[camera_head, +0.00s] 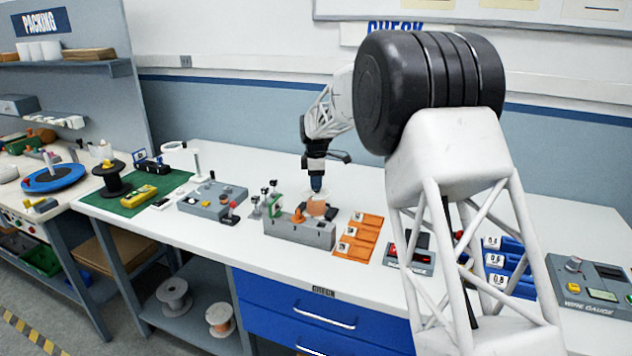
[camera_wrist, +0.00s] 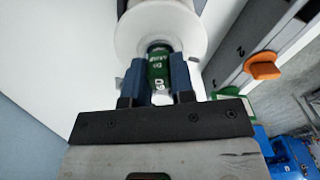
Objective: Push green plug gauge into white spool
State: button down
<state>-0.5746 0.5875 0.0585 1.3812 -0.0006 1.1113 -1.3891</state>
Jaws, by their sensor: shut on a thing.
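My gripper (camera_wrist: 159,65) is shut on the green plug gauge (camera_wrist: 158,72), held between two blue fingers in the wrist view. The white spool (camera_wrist: 126,42) is directly beyond the fingertips. The gauge's far end meets the middle of the spool's round flange; I cannot tell how deep it sits in the bore. In the head view my gripper (camera_head: 316,184) points down over the spool by the grey fixture, and the gauge is hidden there.
A grey fixture block (camera_head: 298,231) stands in front of my gripper, with an orange knob (camera_wrist: 263,70) on it. Orange numbered trays (camera_head: 358,237) lie to its right. A grey box with knobs (camera_head: 212,198) stands left. White table is clear behind.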

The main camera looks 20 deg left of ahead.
jog(key=shift+f, duration=0.2)
jog(key=c, duration=0.9)
grip_release()
jog(key=shift+r, duration=0.25)
jog(key=shift+r, duration=3.75)
